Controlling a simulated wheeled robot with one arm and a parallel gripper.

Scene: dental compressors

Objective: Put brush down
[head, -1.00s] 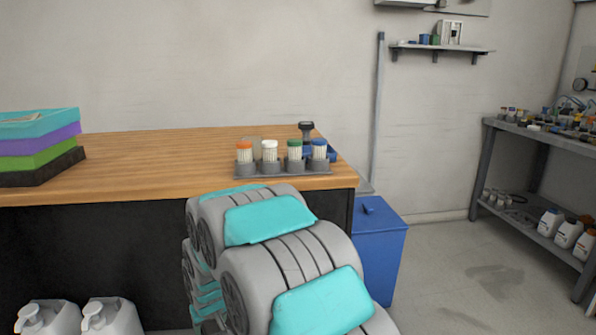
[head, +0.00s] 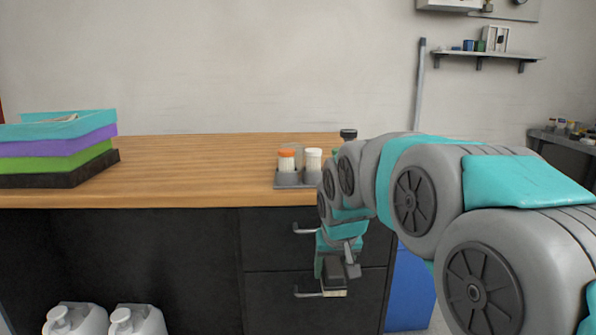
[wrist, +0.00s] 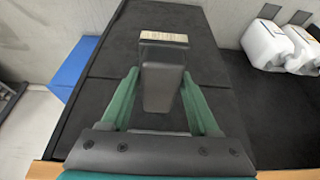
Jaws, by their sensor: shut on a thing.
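The brush (wrist: 163,85) has a dark block-like body and a pale bristle strip at its far end. My gripper (wrist: 160,76), with green fingers, is shut on the brush body in the wrist view. In the head view my gripper (head: 338,262) hangs in front of the dark drawers, below the counter top's front edge. The brush (head: 334,280) points downward there, bristles lowest, and is small and partly hidden by the fingers.
A wooden counter (head: 200,160) has a broad clear area in its middle. Stacked coloured trays (head: 65,145) are at its left, and a grey holder with bottles (head: 296,180) is at its right. White jugs (head: 75,318) stand below. A blue bin (head: 410,290) is at the right.

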